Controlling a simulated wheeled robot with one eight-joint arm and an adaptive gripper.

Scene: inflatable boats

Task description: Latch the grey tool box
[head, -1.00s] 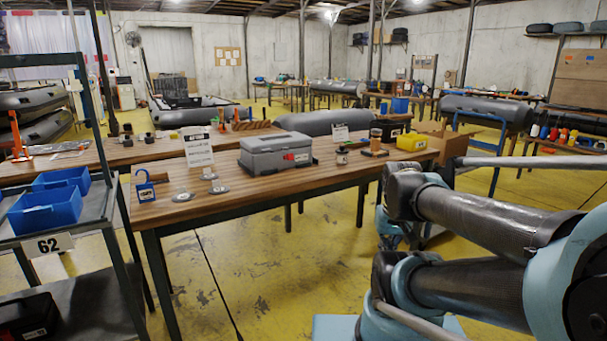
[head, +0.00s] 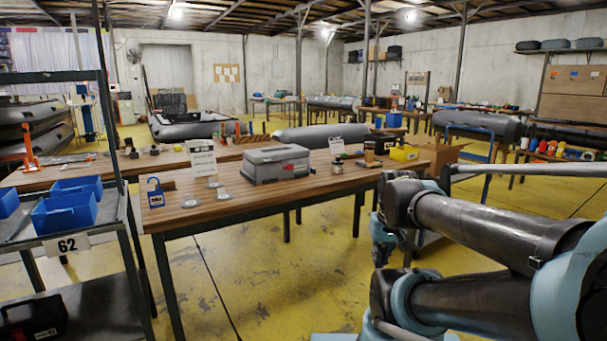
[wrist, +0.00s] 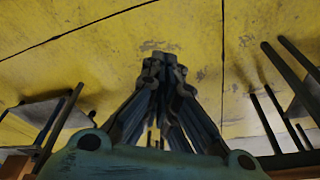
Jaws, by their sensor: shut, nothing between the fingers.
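The tool box is not in the wrist view. My arm fills the lower right of the head view, well apart from the tool box.
The wooden table (head: 248,202) also holds a white sign (head: 202,158), metal discs, a blue padlock (head: 155,192), a yellow box (head: 404,153) and small jars. A cart (head: 112,215) with blue bins (head: 67,212) stands at the left. Yellow floor is open before the table.

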